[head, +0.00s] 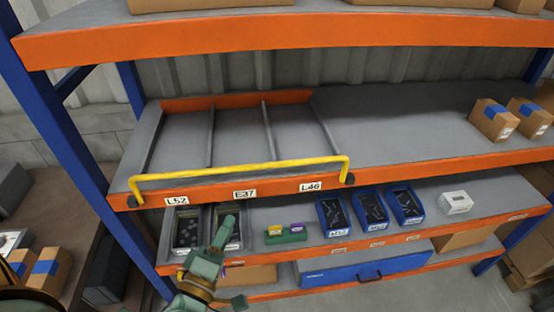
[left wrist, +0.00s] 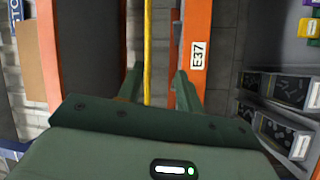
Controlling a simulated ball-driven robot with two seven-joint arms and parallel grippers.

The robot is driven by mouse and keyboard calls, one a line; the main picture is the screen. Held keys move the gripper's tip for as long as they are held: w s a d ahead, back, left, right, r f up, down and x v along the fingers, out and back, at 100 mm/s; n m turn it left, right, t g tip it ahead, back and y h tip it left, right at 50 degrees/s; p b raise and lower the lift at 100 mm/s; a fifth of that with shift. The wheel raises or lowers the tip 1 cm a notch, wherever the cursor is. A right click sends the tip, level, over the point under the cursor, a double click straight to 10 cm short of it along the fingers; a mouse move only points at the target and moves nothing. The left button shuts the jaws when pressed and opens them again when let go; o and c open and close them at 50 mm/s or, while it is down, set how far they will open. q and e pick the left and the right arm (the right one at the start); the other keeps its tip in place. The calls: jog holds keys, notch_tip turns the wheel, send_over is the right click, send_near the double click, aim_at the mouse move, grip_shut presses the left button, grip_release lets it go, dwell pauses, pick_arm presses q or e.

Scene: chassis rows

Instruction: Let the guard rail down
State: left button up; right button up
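The yellow guard rail (head: 245,168) stands raised along the front of the middle shelf, above its orange edge, with dark pivots at both ends. In the left wrist view the rail (left wrist: 148,50) runs as a vertical yellow bar, lined up between the fingertips and nearer the left one. My green left gripper (head: 236,260) is open and empty, in front of the shelving and below the rail in the head view. The left wrist view also shows its two spread fingers (left wrist: 160,75). Contact with the rail does not show. My right gripper is not in view.
The middle shelf's orange edge (head: 420,167) carries labels L52, E37 and L46. Behind the rail, the divided bays (head: 238,135) are empty. The lower shelf holds grey bins (head: 187,230), blue bins (head: 370,208) and a white box (head: 455,202). Cartons (head: 493,120) stand at the right.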

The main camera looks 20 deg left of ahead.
pick_arm(q)
jog(key=w+a+r+n+p, duration=0.1)
jog(key=w+r+p, duration=0.1)
jog(key=w, duration=0.6)
jog(key=w+a+r+n+y+p, duration=0.1)
jog(key=w+a+r+n, duration=0.1)
jog(key=w, duration=0.6)
jog(key=shift+a+r+p, duration=0.15)
jog(key=shift+r+p, duration=0.2)
jog(key=shift+r, duration=0.05)
grip_shut()
